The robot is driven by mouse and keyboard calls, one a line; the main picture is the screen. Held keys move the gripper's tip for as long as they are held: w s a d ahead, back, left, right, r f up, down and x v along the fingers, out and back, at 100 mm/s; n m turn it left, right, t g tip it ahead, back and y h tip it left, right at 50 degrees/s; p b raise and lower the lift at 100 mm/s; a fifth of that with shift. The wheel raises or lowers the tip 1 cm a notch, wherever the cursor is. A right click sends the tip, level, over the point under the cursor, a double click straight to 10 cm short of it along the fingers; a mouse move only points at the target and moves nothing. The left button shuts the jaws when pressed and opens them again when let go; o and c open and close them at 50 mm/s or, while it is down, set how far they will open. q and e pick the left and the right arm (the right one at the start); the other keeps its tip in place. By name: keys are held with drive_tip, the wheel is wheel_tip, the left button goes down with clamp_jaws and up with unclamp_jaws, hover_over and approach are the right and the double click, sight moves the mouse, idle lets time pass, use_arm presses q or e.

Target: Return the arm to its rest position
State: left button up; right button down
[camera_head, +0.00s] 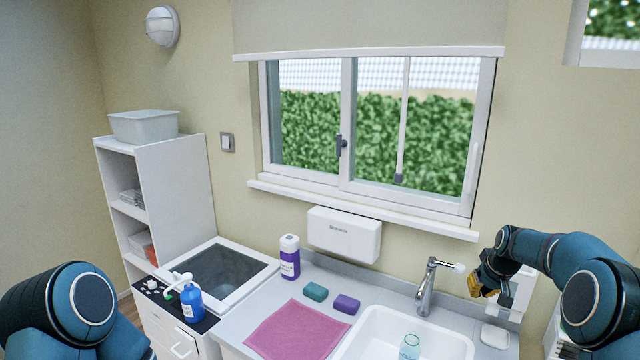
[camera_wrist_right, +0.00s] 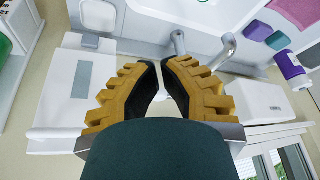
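My right gripper (camera_head: 480,287) is at the right of the head view, raised above the counter by the wall. It is beside a white wall dispenser (camera_head: 518,292) and to the right of the tap (camera_head: 428,285). In the right wrist view its two yellow, black-padded fingers (camera_wrist_right: 161,68) lean towards each other with a narrow gap at the tips. Nothing is held between them. My right arm (camera_head: 555,252) reaches in from the right edge. My left arm (camera_head: 75,310) shows only as a rounded teal part at lower left; its gripper is out of view.
The sink (camera_head: 440,343) holds a clear glass (camera_head: 409,347). A soap dish (camera_head: 495,336) lies right of it. Sponges (camera_head: 316,291), a pink cloth (camera_head: 297,331) and a purple-and-white bottle (camera_head: 289,257) are on the counter. A blue pump bottle (camera_head: 191,303) stands at left. A white box (camera_head: 344,235) hangs below the window.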

drive_tip(key=a+f, duration=0.5)
drive_tip(key=f, duration=0.2)
drive_tip(key=s+a+f+y, duration=0.1)
drive_tip(key=s+a+f, duration=0.4)
drive_tip(key=s+a, duration=0.1)
drive_tip(key=s+a+f+g+y, duration=0.1)
drive_tip(key=s+a+f, duration=0.4)
drive_tip(key=s+a, duration=0.1)
drive_tip(key=s+a+f+m, duration=0.1)
drive_tip(key=s+a+f, duration=0.4)
drive_tip(key=s+a, duration=0.1)
drive_tip(key=shift+s+a+f+g+y, duration=0.1)
drive_tip(key=shift+s+f+g+y, duration=0.05)
drive_tip(key=shift+f+g+y, duration=0.25)
drive_tip(key=s+a, duration=0.4)
drive_tip(key=s, duration=0.3)
drive_tip(key=s+a, duration=0.3)
drive_tip(key=s, duration=0.4)
use_arm(q)
wheel_tip(320, 180, down, 12)
drive_tip(key=b, duration=1)
drive_tip(key=shift+w+d+r, duration=0.2)
drive_tip(key=shift+w+d, duration=0.05)
use_arm(e)
wheel_tip(320, 180, down, 12)
drive_tip(key=y, duration=0.1)
drive_tip(key=shift+s+a+g, duration=0.25)
drive_tip(key=shift+s+g, duration=0.05)
drive_tip(key=shift+g, duration=0.1)
